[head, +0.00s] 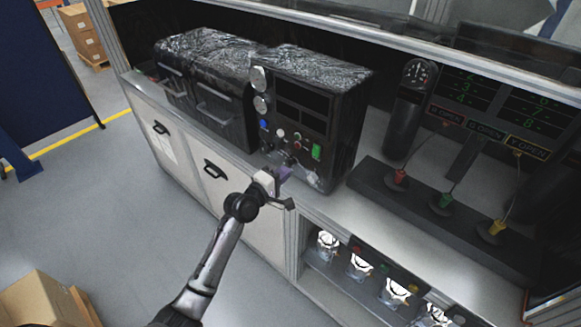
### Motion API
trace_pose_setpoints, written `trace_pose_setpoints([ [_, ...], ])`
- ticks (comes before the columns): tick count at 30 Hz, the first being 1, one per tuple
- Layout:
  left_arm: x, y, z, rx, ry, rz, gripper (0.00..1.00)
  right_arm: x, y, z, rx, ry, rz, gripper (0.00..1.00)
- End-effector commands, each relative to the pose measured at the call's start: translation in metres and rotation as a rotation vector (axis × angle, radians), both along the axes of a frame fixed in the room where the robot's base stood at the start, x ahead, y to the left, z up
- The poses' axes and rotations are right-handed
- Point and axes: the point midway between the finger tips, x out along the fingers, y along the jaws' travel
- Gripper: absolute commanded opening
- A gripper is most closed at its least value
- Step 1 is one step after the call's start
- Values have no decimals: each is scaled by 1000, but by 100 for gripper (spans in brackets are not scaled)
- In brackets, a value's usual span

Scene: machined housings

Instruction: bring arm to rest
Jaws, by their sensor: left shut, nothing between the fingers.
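My left arm reaches up from the bottom of the head view. Its gripper (284,174) is shut and holds nothing. It is in front of the lower part of a black machine with gauges and buttons (303,110), near the bench's front edge. I cannot tell whether it touches the machine. My right gripper is not in view.
Black cases (205,85) stand left of the machine on the bench (345,210). A dark base with red, green and yellow fittings (440,203) is on the right. Metal housings (360,265) sit on a shelf below. Cardboard boxes (40,300) stand at lower left; floor between is clear.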

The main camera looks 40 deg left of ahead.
Motion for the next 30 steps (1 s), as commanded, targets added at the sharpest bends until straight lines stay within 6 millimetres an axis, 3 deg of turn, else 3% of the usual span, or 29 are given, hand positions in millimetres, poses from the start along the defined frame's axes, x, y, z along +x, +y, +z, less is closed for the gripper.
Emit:
trace_pose_setpoints([
  [9,0,0,0,13,0,0,0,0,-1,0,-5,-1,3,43],
  [14,0,-4,-8,167,49,-35,0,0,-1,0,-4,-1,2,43],
  [19,-12,-17,-34,602,272,-193,0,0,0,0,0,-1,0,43],
  [26,-47,-55,-18,1182,473,-419,0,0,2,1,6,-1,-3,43],
  [30,-93,-87,-9,1445,594,-558,0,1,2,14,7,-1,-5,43],
])
